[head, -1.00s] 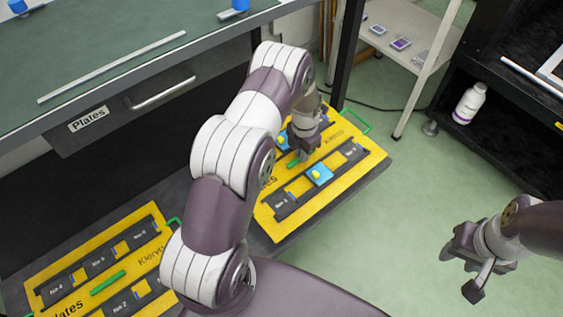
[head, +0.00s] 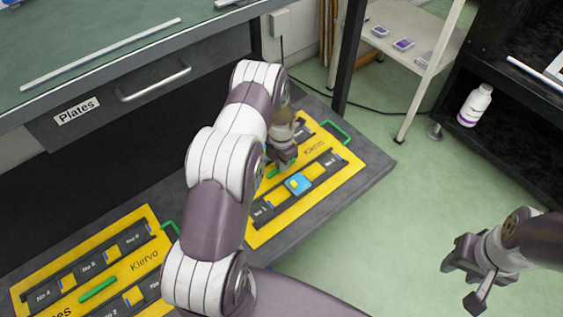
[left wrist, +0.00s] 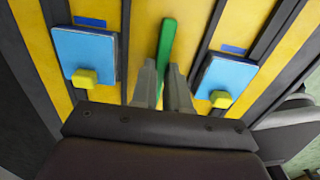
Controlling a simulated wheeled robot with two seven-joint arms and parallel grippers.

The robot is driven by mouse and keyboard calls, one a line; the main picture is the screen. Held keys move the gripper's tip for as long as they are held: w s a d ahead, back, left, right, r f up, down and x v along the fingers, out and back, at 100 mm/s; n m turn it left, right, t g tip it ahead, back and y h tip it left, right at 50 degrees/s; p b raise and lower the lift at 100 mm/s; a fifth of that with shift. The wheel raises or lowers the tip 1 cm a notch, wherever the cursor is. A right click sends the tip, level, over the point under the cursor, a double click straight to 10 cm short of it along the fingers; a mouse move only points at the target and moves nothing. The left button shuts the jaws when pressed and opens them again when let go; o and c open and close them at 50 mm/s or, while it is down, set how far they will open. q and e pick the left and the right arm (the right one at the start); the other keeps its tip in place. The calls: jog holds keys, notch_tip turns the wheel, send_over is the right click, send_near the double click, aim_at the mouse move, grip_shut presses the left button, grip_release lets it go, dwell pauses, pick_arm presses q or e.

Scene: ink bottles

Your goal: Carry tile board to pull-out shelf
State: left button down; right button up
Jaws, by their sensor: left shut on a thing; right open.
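The yellow tile board (head: 313,150) lies over the right part of the dark pull-out shelf (head: 376,164), with a dark margin showing on its right. I cannot tell whether it touches the shelf. My left gripper (head: 284,162) is above the board's middle. In the left wrist view, its fingers (left wrist: 161,82) are shut around the green centre handle (left wrist: 166,42). A blue tile with a yellow knob is on each side, one at left (left wrist: 84,52) and one at right (left wrist: 226,77). My left arm hides part of the board. My right gripper (head: 462,283) is open and empty, over the floor.
A second yellow board (head: 145,262) lies on the shelf at left. The table with the "Plates" drawer (head: 155,95) stands above the shelf. A black table leg (head: 348,60) rises behind it. A black rack with a white bottle (head: 475,105) is at right. Green floor lies between.

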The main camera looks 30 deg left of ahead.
pick_arm(q)
jog(key=c, duration=1.1)
grip_release()
notch_tip(320, 180, up, 12)
jog(key=p, duration=0.6)
jog(key=s+d+r+m, duration=0.3)
jog(key=r+m, duration=0.2)
jog(key=m, duration=0.2)
jog(key=s+d+r+m, duration=0.3)
jog(key=d+r+m, duration=0.1)
jog(key=r+m, duration=0.2)
jog(key=s+d+r+m, duration=0.1)
jog(key=s+r+m, duration=0.1)
jog(key=s+m, duration=0.2)
jog(key=s+d+r+m+t, duration=0.1)
jog(key=s+d+r+m, duration=0.1)
jog(key=s+m, duration=0.3)
jog(key=s+d+r+m, duration=0.2)
jog(key=s+m, duration=0.3)
jog(key=m, duration=0.4)
jog(key=shift+r+m, duration=0.1)
jog(key=shift+m, duration=0.2)
jog(key=shift+r, duration=0.15)
